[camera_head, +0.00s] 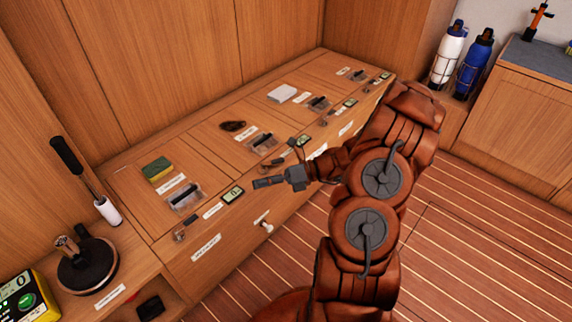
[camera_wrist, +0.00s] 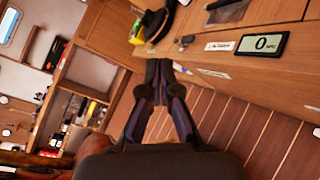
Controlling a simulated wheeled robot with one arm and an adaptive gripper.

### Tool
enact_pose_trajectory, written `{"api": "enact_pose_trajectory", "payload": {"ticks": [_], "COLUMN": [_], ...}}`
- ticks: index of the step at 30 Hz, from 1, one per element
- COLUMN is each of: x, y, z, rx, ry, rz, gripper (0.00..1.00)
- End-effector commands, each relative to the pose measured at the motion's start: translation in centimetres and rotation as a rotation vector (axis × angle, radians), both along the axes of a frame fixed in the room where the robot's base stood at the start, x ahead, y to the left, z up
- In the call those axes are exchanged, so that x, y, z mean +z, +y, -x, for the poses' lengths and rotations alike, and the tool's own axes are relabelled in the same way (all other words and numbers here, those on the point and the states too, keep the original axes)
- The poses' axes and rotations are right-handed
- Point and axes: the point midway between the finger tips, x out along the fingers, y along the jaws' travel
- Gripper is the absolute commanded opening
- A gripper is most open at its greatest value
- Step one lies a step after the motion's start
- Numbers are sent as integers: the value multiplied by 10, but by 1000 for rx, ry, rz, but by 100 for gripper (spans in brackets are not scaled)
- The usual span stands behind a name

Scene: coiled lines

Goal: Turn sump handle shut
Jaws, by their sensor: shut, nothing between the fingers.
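Several stations line the wooden bench, each with a black handle in a clear recess: a near one (camera_head: 186,196), a middle one (camera_head: 263,143), a further one (camera_head: 319,103) and a far one (camera_head: 358,75). Their labels are too small to read, so I cannot tell which is the sump handle. My gripper (camera_head: 256,183) is shut and empty, near the bench's front edge, between the near and middle stations. In the wrist view my gripper (camera_wrist: 160,68) points toward the bench front, touching no handle that I can see.
A digital display (camera_head: 233,195) stands by the near station; one showing 0 is in the wrist view (camera_wrist: 263,43). A small metal fitting (camera_head: 181,235) and a white knob (camera_head: 266,227) are at the front. A sponge (camera_head: 157,169) lies on the bench. Planked floor is clear.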

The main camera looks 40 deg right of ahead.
Motion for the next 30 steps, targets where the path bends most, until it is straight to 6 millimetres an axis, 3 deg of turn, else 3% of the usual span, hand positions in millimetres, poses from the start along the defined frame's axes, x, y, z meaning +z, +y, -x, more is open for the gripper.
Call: {"api": "enact_pose_trajectory", "payload": {"ticks": [9,15,22,30], "x": [-59,-96,-115,-117], "y": [-110,-161,-187,-174], "z": [-3,14,24,2], "rx": [-406,-590,-680,-679], "ry": [275,395,445,451], "rz": [-308,-480,-566,-572], "gripper": [0,0,0,0]}}
